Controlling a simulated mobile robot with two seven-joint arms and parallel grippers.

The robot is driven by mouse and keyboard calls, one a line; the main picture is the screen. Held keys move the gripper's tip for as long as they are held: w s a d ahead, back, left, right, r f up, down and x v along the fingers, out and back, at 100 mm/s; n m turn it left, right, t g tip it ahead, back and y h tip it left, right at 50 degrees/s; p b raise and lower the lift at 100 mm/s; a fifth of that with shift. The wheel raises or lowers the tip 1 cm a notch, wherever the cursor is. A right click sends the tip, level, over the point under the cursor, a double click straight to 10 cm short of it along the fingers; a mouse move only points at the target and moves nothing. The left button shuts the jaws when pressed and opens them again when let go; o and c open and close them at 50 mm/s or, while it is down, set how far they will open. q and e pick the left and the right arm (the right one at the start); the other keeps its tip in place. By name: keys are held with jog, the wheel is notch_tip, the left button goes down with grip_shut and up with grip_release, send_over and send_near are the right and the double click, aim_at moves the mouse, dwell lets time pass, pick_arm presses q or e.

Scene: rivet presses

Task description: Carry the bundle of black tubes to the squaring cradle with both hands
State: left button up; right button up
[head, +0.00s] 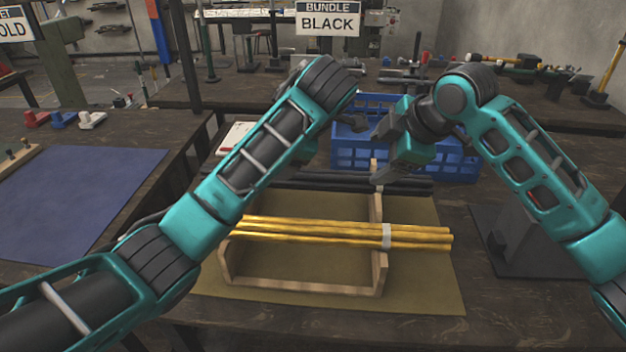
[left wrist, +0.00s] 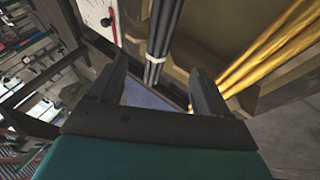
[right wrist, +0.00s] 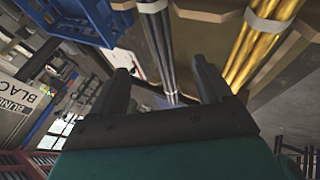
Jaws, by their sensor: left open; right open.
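The bundle of black tubes (head: 405,185) lies across the back of a wooden rack (head: 300,286), behind the gold tubes (head: 330,232). My left arm hides part of it in the head view. The right wrist view shows a pale band around the black tubes (right wrist: 160,48). My right gripper (head: 388,178) is open over their right part. My left gripper (left wrist: 157,80) is open, its fingers on either side of the black tubes (left wrist: 163,40); my forearm mostly hides it in the head view. No grip is visible. I cannot tell whether the rack is the squaring cradle.
A blue crate (head: 350,155) stands just behind the tubes. A sign reading BUNDLE BLACK (head: 328,18) stands further back. A blue mat (head: 75,200) covers the left table. A dark metal fixture (head: 525,240) sits right of the olive mat (head: 425,290).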

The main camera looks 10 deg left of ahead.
aim_at(350, 176)
pick_arm(q)
jog(key=x, duration=1.3)
pick_arm(e)
jog(key=x, duration=1.3)
pick_arm(q)
grip_shut()
pick_arm(e)
grip_shut()
pick_arm(q)
jog(key=shift+w+r, duration=0.1)
jog(key=shift+r, duration=0.2)
pick_arm(e)
jog(key=shift+r, duration=0.35)
